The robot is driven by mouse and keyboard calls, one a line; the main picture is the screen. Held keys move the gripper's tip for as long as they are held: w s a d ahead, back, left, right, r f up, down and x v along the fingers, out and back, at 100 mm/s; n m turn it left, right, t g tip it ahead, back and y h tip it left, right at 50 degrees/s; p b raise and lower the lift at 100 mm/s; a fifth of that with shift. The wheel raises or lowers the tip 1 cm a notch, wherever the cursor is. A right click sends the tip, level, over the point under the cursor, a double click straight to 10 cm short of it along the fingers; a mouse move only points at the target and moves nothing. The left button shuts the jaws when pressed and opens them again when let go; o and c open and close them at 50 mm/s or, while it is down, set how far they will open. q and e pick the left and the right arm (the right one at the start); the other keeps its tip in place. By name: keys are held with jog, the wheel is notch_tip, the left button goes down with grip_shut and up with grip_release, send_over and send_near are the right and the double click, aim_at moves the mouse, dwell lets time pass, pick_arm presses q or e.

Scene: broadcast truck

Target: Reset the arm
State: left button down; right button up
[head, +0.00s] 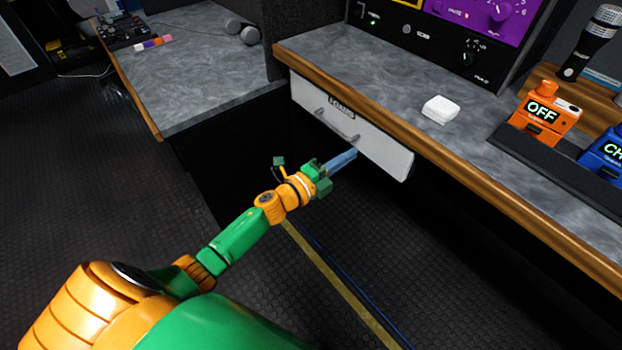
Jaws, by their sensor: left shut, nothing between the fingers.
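My left arm, green and orange, reaches from the lower left toward the counter. My left gripper (345,160) is shut and empty, with its blue-grey fingers together. The fingertips are in front of the white drawer (385,150), just below and right of its grey handle (338,127). I cannot tell whether the tips touch the drawer front. The drawer sits under the wooden counter edge and carries a dark label; I cannot tell whether it is fully shut. My right gripper is not in view.
A small white box (440,109) lies on the grey counter (375,75). An orange unit reading OFF (545,112) and a blue one (604,150) stand in a dark holder at right, near a microphone (594,40). Dark floor (90,190) is clear at left.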

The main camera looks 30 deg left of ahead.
pick_arm(q)
jog(key=v, duration=0.8)
jog(key=s+a+f+n+g+y+p, duration=0.2)
jog(key=s+f+n+g+y+p, duration=0.15)
jog(key=f+n, duration=0.3)
jog(key=s+a+f+n+g+y+p, duration=0.25)
jog(key=s+f+n+p, duration=0.2)
jog(key=f, duration=0.35)
jog(key=s+d+f+n+g+p, duration=0.1)
jog(key=s+f+n+g, duration=0.2)
jog(key=s, duration=0.6)
jog(key=s+d+f+n+g+p, duration=0.1)
jog(key=s+d+f+n+g, duration=0.1)
jog(key=s+f, duration=0.3)
jog(key=s+d+f+n+g+y+p, duration=0.1)
jog(key=s+f+n+g+p, duration=0.1)
jog(key=s, duration=1.1)
jog(key=f+n+g, duration=0.1)
jog(key=n+g, duration=0.1)
jog(key=shift+s+d+f+g, duration=0.25)
jog(key=shift+f+g, duration=0.15)
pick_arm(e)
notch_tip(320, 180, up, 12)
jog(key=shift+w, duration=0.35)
pick_arm(q)
jog(key=shift+w, duration=0.1)
